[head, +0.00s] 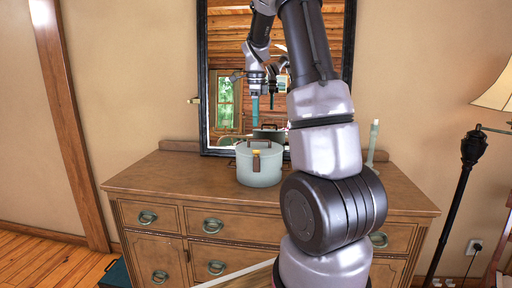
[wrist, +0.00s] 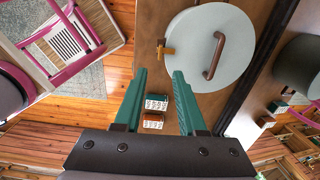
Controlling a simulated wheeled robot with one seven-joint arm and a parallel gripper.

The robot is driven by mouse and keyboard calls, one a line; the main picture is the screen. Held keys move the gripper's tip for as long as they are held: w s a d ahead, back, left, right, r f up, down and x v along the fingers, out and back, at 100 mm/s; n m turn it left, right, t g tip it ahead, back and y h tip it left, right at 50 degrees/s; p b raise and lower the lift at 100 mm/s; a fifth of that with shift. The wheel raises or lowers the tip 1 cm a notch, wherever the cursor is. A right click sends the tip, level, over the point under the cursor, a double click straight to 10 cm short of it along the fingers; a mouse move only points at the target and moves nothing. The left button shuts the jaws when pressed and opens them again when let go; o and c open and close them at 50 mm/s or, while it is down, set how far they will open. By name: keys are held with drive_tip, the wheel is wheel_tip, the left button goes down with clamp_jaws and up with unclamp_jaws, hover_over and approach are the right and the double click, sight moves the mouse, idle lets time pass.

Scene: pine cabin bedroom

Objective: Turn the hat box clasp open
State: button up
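The hat box (head: 259,170) is a round, pale grey-green box standing upright on the dresser top. Its lid with a brown handle shows from above in the wrist view (wrist: 200,75). The clasp (head: 256,153) is a small tan and brown piece on the box's front near the lid. In the wrist view the clasp (wrist: 166,51) sticks out at the lid's left edge. My gripper (wrist: 159,73) has two teal fingers, open with nothing between them. In the head view my gripper (head: 255,104) hangs pointing down above the box, apart from it.
The dresser (head: 200,183) bears a pale candlestick (head: 373,140) at right. A dark-framed mirror (head: 203,80) stands behind the box and reflects my arm. Small teal and orange boxes (wrist: 156,103) lie near the hat box. A lamp (head: 470,150) stands at far right.

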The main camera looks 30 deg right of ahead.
sight(257, 152)
wheel_tip(257, 152, down, 11)
drive_tip(key=shift+d, duration=0.1)
idle(0.3)
clamp_jaws()
